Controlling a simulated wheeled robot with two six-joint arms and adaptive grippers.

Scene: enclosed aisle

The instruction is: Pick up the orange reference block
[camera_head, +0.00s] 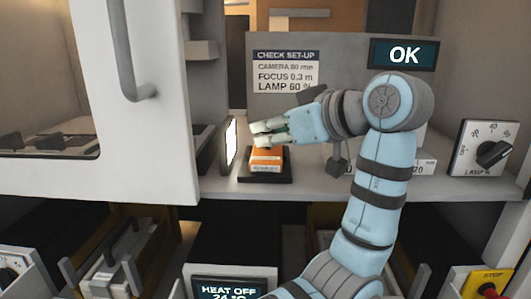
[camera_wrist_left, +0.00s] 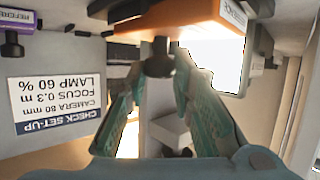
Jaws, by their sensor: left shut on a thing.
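The orange reference block (camera_head: 266,160) is at the black stand (camera_head: 264,179) on the shelf. I cannot tell whether it touches the stand. My left gripper (camera_head: 268,132) reaches in from the right, directly above the block. In the left wrist view, which looks upside down, the orange block (camera_wrist_left: 228,14) is at the top with its dark knob (camera_wrist_left: 158,62) between the two fingertips (camera_wrist_left: 158,78). The left gripper is shut on that knob. The fingers hide part of the block's top in the head view. My right gripper is not in view.
A lit panel (camera_head: 231,142) stands close left of the block. A white door with a handle (camera_head: 133,75) is at left. Behind are a CHECK SET-UP sign (camera_head: 286,72) and an OK display (camera_head: 404,54). A lamp dial (camera_head: 484,148) is at right.

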